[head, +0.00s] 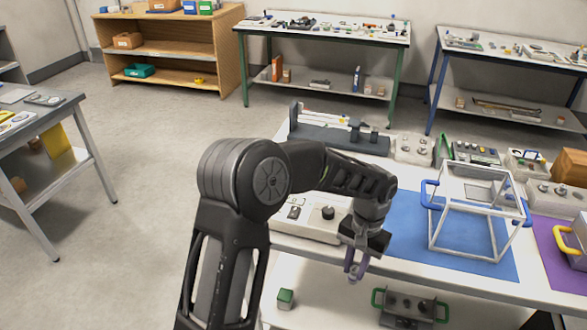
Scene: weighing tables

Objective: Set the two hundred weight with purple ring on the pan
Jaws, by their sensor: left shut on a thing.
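My left gripper (356,266) hangs over the near edge of the white table (400,267), pointing down. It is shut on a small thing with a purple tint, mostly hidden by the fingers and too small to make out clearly. I cannot read any marking on it. A white open frame with blue handles (434,222) stands on a blue mat (408,236), to the right of the gripper. A grey flat plate (480,192) shows through the frame; I cannot tell whether it is the pan. My right gripper is not in view.
A pale box with dark knobs (308,228) is left of the gripper. Several instruments line the table's back. A purple mat (553,262) with a yellow-handled thing lies at the right. A green block (285,297) and green-handled tray (408,305) are on the lower shelf.

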